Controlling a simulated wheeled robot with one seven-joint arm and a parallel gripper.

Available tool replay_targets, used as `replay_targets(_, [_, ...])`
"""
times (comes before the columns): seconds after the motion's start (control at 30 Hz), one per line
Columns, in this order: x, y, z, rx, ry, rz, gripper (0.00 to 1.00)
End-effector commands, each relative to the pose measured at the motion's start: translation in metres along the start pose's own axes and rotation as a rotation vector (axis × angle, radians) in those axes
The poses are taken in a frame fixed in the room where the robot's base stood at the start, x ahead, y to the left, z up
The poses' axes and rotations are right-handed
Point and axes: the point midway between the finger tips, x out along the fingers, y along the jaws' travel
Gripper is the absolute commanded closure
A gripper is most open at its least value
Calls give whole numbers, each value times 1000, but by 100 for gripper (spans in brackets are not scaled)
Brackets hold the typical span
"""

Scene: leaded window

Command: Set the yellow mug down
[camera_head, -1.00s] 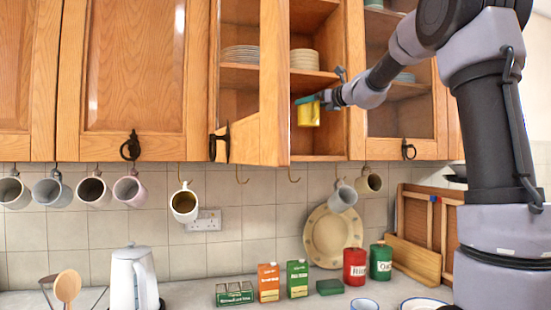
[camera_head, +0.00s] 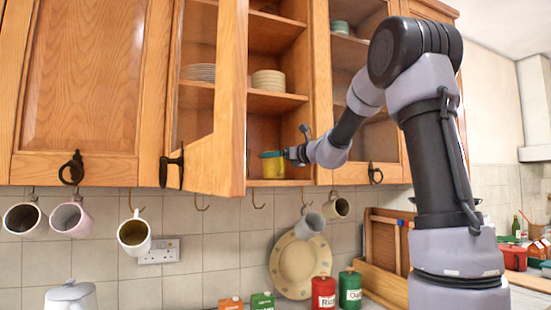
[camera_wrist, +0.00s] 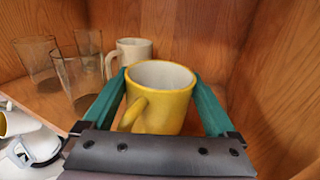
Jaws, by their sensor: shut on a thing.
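The yellow mug (camera_wrist: 165,105) is upright between the two green fingers of my gripper (camera_wrist: 162,92), which is shut on it, in the wrist view. Its handle points toward the lower left. In the head view the yellow mug (camera_head: 272,166) is inside the open cupboard, low, at its bottom compartment (camera_head: 283,183). My gripper (camera_head: 290,155) reaches it from the right. I cannot tell whether the mug's base touches the shelf.
Several clear glasses (camera_wrist: 80,78) and a cream mug (camera_wrist: 130,52) stand on the shelf left of the yellow mug. The open cupboard door (camera_head: 215,100) stands at the left. Plates (camera_head: 268,79) sit on the shelf above. Mugs hang from hooks below the cupboards.

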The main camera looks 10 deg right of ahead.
Motion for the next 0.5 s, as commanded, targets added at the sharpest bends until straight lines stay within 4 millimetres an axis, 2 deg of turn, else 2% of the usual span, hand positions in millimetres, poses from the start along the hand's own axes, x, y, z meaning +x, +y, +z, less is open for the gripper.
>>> replay_targets(0.37, [0,0,-4,-1,-2,0,85])
replay_targets(0.4, [0,0,-4,-1,-1,0,0])
replay_targets(0.5, [0,0,-4,-1,-1,0,0])
